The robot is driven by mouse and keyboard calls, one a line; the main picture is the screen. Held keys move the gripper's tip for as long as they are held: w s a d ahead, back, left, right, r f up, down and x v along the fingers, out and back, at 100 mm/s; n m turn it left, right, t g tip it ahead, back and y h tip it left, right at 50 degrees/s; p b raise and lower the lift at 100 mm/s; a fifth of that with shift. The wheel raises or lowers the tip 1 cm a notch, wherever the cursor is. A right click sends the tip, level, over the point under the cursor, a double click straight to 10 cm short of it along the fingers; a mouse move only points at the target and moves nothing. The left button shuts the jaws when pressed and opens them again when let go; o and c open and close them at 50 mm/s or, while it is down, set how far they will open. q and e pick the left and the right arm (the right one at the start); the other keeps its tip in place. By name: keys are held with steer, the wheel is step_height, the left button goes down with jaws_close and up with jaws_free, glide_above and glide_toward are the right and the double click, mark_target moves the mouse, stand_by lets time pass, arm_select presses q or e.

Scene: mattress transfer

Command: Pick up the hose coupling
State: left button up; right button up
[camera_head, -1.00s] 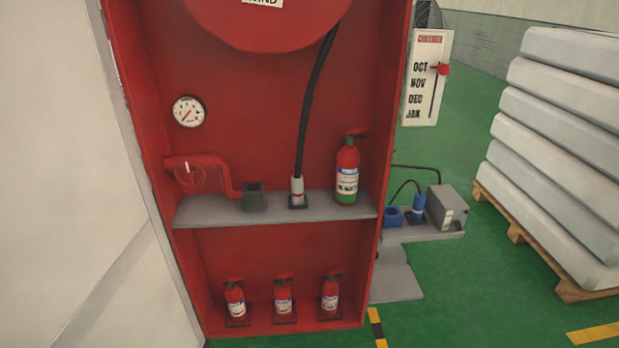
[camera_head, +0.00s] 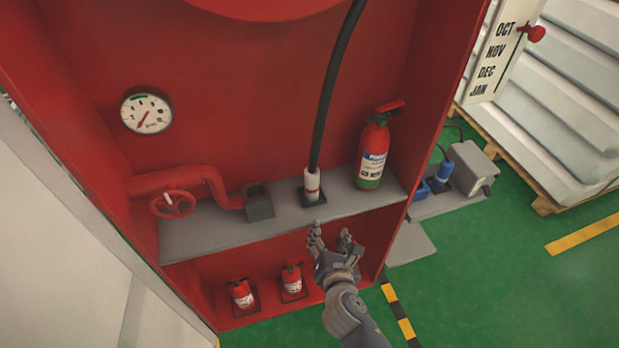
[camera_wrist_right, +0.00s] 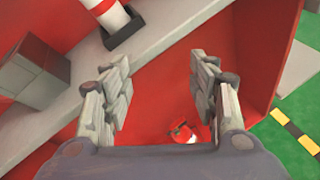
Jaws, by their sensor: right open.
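The hose coupling (camera_head: 312,184) is a white sleeve with a red band at the lower end of a black hose (camera_head: 335,85). It stands upright on a dark square base on the grey shelf (camera_head: 225,233) of the red cabinet. In the right wrist view the coupling (camera_wrist_right: 105,12) shows at the top, beyond the fingers, cut off by the edge. My right gripper (camera_head: 331,236) is in front of and below the shelf edge, apart from the coupling. Its fingers (camera_wrist_right: 160,85) are open and empty. My left gripper is not in view.
On the shelf, a fire extinguisher (camera_head: 374,152) stands right of the coupling, and a dark square socket (camera_head: 258,201) with a red pipe and valve wheel (camera_head: 173,204) is to the left. Small extinguishers (camera_head: 242,293) stand below.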

mark_target(313, 186)
step_height(313, 186, up, 10)
steer(key=w+a+n+t, duration=0.2)
steer(key=n, duration=0.3)
steer(key=shift+y, duration=0.4)
steer(key=x, duration=0.4)
steer(key=shift+a+f+p, duration=0.1)
steer(key=shift+a+p, duration=0.2)
steer(key=shift+a, duration=0.05)
steer(key=shift+x, duration=0.75)
steer(key=x, duration=0.4)
steer(key=shift+a+f, duration=0.15)
steer(key=shift+f, duration=0.1)
steer(key=shift+w+f, duration=0.1)
steer(key=shift+w, duration=0.25)
steer(key=shift+c, duration=0.7)
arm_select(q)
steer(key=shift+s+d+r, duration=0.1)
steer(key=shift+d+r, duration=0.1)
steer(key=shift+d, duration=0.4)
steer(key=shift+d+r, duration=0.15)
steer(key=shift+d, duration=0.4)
arm_select(e)
jaws_close()
